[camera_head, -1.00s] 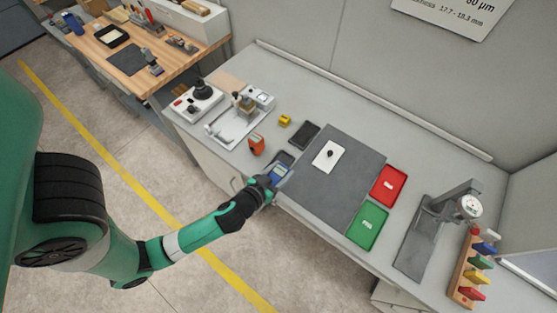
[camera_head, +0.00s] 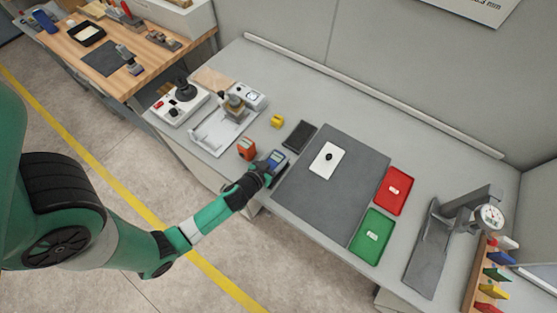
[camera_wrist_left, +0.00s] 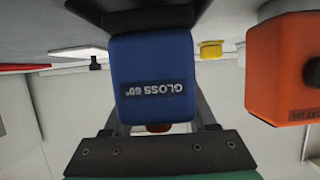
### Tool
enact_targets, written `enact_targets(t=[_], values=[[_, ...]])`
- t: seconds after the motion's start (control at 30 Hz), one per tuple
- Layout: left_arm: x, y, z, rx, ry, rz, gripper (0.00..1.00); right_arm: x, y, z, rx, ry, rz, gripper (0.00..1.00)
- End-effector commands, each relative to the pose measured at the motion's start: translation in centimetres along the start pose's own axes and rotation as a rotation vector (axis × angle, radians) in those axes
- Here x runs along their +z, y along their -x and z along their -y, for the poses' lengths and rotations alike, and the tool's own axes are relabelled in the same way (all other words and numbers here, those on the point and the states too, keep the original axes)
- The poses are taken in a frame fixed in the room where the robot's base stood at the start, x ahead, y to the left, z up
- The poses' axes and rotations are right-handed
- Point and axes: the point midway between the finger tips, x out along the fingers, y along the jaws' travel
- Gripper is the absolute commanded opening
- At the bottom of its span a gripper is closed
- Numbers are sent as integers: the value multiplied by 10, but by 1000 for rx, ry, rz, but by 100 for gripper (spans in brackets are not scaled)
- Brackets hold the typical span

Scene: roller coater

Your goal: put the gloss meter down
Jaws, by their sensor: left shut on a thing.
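The gloss meter (camera_head: 277,158) is a blue block with a dark display. In the left wrist view (camera_wrist_left: 153,80) its blue face reads "GLOSS 60°", upside down. My left gripper (camera_head: 268,167) is shut on it, with a finger on either side, at the front edge of the grey bench. A dark flat pad edge shows against the meter in the wrist view; whether they touch I cannot tell. My right gripper is not in view.
An orange device (camera_head: 247,148) stands close to the left of the meter. A black pad (camera_head: 299,136), a yellow block (camera_head: 277,121), a grey mat (camera_head: 330,190) with a white card (camera_head: 327,159), a red tray (camera_head: 381,205) and a green tray (camera_head: 358,247) are nearby.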

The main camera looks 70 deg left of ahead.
Motion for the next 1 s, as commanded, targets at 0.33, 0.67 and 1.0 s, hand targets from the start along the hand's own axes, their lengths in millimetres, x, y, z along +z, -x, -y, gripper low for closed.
enact_targets(t=[0.33, 0.67, 1.0], values=[[9, -3, 1, -2, 2, -1, 0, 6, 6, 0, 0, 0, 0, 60], [10, -3, 1, -3, 1, 1, 87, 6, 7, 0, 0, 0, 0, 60], [8, 5, 1, -2, 1, 1, 87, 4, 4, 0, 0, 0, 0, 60]])
